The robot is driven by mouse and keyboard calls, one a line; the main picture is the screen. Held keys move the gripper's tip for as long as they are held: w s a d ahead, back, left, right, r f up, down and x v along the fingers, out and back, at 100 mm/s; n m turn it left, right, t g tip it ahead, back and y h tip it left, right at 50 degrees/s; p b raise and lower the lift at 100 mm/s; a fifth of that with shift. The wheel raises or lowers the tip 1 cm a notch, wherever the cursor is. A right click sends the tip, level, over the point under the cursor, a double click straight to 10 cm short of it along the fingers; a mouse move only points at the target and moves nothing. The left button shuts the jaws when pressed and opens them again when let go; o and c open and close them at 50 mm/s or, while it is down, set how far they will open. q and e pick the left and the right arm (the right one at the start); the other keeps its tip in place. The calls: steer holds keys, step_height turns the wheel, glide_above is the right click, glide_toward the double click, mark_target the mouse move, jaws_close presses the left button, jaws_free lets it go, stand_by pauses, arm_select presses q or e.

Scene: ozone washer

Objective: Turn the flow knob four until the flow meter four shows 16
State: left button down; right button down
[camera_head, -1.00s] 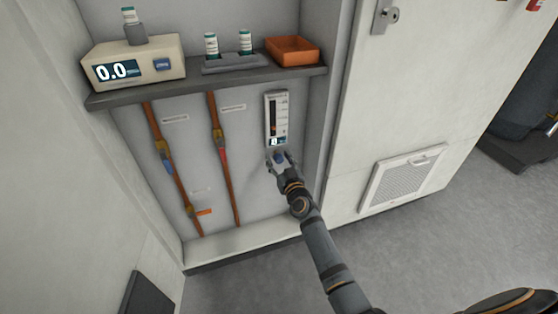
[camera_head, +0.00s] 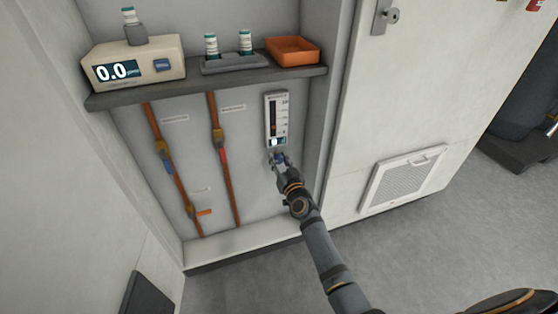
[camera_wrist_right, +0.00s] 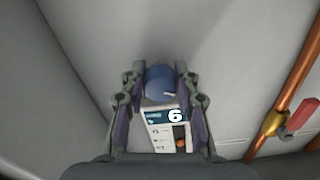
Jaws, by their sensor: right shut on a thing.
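The flow meter (camera_head: 276,112) is a white upright panel with a scale, on the back wall of the cabinet below the shelf. Its small display reads 6 in the right wrist view (camera_wrist_right: 174,116), where an orange float mark also shows. The blue flow knob (camera_wrist_right: 160,80) sits just below the meter. My right gripper (camera_head: 279,159) is at the knob, its fingers on either side of it and shut on it. In the head view the gripper mostly hides the knob. My left gripper is not in view.
The shelf (camera_head: 213,87) above holds a white device (camera_head: 135,70) reading 0.0, small bottles in a grey holder (camera_head: 235,65) and an orange tray (camera_head: 293,51). Copper pipes (camera_head: 224,185) with valves run down the wall left of my right arm.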

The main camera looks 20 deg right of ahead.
steer(key=m, duration=0.5)
steer(key=shift+m, duration=2.5)
steer(key=c, duration=1)
jaws_free()
steer(key=shift+s, duration=0.1)
steer(key=s, duration=1.1)
steer(key=shift+s+d, duration=0.15)
steer(key=shift+s, duration=0.25)
